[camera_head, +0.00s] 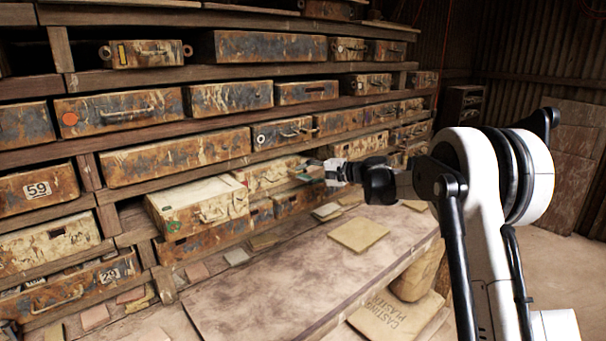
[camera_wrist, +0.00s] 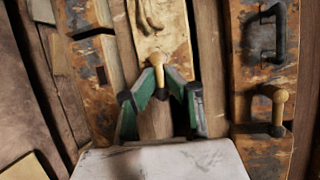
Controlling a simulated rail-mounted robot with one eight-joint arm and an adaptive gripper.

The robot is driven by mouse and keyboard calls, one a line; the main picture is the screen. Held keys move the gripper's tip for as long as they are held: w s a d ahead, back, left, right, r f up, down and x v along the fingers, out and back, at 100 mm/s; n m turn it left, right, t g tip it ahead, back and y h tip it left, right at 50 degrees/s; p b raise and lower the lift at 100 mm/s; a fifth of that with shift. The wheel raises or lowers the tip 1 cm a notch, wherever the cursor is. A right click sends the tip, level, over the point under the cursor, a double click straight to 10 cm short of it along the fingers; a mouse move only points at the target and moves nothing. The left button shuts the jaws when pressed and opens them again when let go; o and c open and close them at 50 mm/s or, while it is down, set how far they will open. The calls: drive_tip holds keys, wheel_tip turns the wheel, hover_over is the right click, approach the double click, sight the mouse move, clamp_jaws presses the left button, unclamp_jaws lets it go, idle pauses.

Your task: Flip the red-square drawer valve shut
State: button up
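My gripper (camera_wrist: 160,74) has green-padded fingers, parted, with the wooden beam showing between them. A tan lever knob (camera_wrist: 157,66) stands between the fingertips in the wrist view, in front of a worn ochre drawer front (camera_wrist: 160,30). Whether a finger touches the knob cannot be told. In the head view my gripper (camera_head: 314,170) reaches the lower drawers right of centre, and hides the lever there. A second tan lever (camera_wrist: 275,96) stands on the rusty drawer to the right in the wrist view. No red square can be made out in either view.
A cream drawer (camera_head: 198,207) sticks out of the rack left of my gripper. A worktop (camera_head: 270,290) with a loose tile (camera_head: 358,235) lies below. A dark handle (camera_wrist: 280,35) juts out at the right of the wrist view.

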drive_tip(key=o, duration=0.4)
drive_tip(key=shift+c, duration=0.2)
drive_tip(key=shift+d, duration=0.1)
drive_tip(key=v, duration=1.2)
drive_tip(key=shift+s, duration=0.1)
